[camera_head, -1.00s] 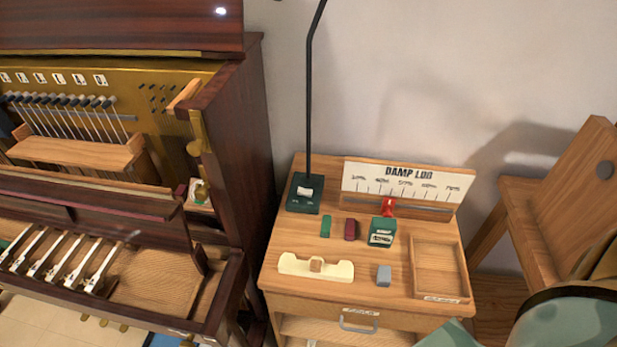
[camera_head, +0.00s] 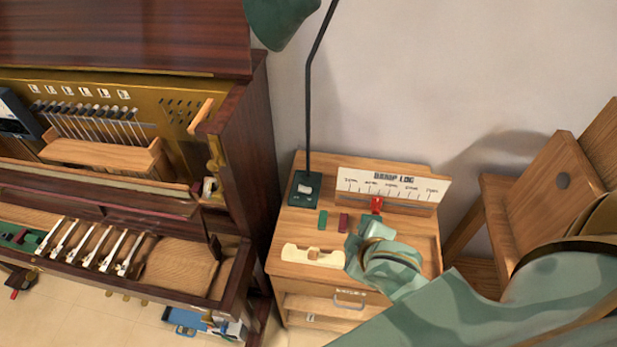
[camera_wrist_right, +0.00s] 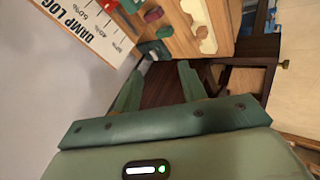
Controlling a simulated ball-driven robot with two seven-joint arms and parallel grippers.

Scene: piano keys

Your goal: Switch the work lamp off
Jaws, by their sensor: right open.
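The work lamp has a green shade (camera_head: 278,22) at the top of the head view, a thin dark stem (camera_head: 311,85) and a dark green base (camera_head: 303,202) on the wooden cabinet. A white switch (camera_head: 305,189) sits on the base; its tilt is too small to tell. No glow shows on the shade's visible outside. My right gripper (camera_head: 366,232) is over the cabinet, right of the base and apart from it. The right wrist view shows its two fingers (camera_wrist_right: 158,84) apart and empty, with the dark lamp base (camera_wrist_right: 155,49) beyond them. My left gripper is out of view.
The cabinet holds a green block (camera_head: 323,219), a dark red block (camera_head: 343,222), a cream holder (camera_head: 312,256) and a damp log board (camera_head: 392,186) with a red slider (camera_head: 376,204). The piano (camera_head: 245,165) stands left, a wooden chair (camera_head: 540,195) right.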

